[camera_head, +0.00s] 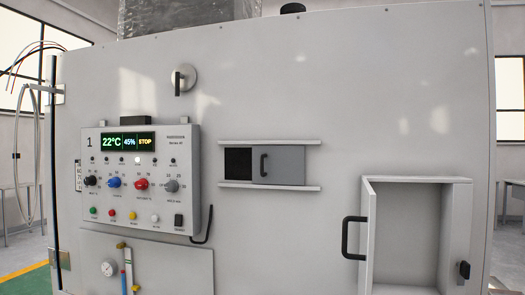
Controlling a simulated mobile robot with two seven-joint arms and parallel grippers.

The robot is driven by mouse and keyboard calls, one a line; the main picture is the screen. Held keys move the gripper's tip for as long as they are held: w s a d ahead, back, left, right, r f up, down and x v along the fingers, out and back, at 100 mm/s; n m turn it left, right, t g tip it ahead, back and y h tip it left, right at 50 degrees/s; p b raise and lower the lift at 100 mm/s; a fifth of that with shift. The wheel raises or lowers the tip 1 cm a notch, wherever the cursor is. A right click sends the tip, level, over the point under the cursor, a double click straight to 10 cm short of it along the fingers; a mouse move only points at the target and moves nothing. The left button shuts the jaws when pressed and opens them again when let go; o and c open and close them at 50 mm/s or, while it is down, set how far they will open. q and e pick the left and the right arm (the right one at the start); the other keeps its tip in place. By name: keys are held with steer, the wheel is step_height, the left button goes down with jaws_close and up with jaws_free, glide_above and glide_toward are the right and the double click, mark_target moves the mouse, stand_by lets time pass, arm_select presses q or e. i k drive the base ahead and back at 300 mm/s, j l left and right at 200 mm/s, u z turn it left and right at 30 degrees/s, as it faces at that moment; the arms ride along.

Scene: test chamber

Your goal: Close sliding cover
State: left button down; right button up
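The sliding cover (280,166) is a grey panel with a dark vertical handle (264,164) near its left edge. It sits between an upper rail (268,143) and a lower rail (269,186) on the light grey chamber wall. The cover stands to the right, and a dark opening (238,163) shows to its left. Neither of my grippers shows in the head view.
A control panel (140,180) with a display, knobs and buttons juts out left of the cover. At the lower right a hatch door (359,232) with a black handle stands open in front of a box-like recess (410,235). The wall right around the cover is clear.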

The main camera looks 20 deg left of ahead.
mark_target(278, 165)
steer(key=i+j, duration=0.95)
